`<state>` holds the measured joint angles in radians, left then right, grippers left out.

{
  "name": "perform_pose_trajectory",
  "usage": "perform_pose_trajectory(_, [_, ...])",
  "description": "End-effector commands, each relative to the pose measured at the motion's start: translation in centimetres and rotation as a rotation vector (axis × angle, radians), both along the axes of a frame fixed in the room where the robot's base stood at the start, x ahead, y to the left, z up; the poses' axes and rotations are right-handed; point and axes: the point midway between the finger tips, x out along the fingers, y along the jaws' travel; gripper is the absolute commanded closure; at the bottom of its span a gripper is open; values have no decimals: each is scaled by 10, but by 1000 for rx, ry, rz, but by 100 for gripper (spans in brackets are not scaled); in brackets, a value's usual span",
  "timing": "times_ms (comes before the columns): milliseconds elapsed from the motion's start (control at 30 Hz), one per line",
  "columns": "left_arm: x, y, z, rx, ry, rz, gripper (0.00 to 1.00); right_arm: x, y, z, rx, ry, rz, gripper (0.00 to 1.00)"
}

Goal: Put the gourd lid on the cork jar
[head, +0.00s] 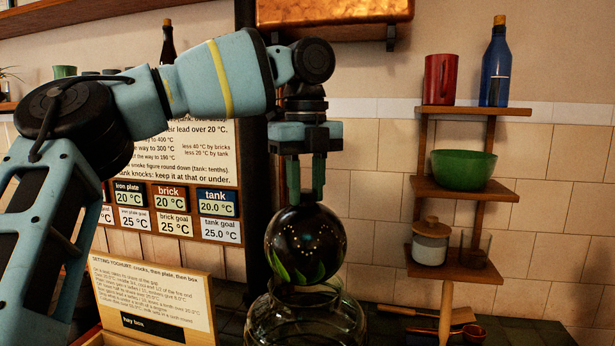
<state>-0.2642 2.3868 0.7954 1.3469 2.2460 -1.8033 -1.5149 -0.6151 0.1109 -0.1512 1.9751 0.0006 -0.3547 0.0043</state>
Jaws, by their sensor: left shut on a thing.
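My left gripper (306,194) points straight down, with its fingers shut on the top of a dark, glossy round gourd lid (305,243) with green leaf shapes. A clear, round-bodied glass jar (305,322), which looks like the cork jar, stands right below it, cut off by the bottom edge. The lid's underside overlaps the jar's mouth in the picture. I cannot tell whether they touch. My right gripper is not in view.
A wall rack on the right holds a red cup (441,79), a blue bottle (495,68), a green bowl (463,169) and a small lidded pot (430,241). A text card (152,302) stands left of the jar. A copper hood (325,12) hangs above.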

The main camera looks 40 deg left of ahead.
Motion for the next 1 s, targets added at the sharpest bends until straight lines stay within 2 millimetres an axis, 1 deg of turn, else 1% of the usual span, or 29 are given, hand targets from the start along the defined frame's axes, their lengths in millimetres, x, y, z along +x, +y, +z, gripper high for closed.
perform_pose_trajectory(200, [0,0,-14,0,0,1,94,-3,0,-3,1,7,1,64])
perform_pose_trajectory(533, [-1,0,-11,0,-3,6,94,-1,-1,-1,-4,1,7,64])
perform_pose_trajectory(1000, [-1,0,-12,-1,-2,8,94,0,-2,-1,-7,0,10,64])
